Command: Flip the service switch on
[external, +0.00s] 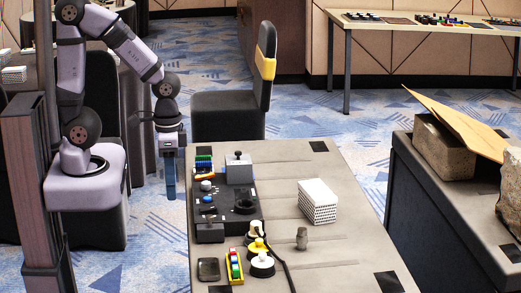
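My gripper (171,180) hangs pointing down off the left edge of the grey table (340,240), above the carpet and apart from everything on the table. Its fingers look blue and close together; whether they are open or shut cannot be told. A grey box with a small dark knob or lever on top (239,169) stands near the table's far left corner, right of my gripper. A dark panel with blue-topped controls and a black ring (228,203) lies in front of it. A small dark box with an upright stub (210,232) stands nearer. Which of these is the service switch, and its position, is unclear.
Coloured blocks (203,162) sit by the far left corner. A yellow tray (239,278), a dark flat object (208,270), round white-and-yellow pieces (262,266) and a black cable lie in front. A chair (228,112) is behind.

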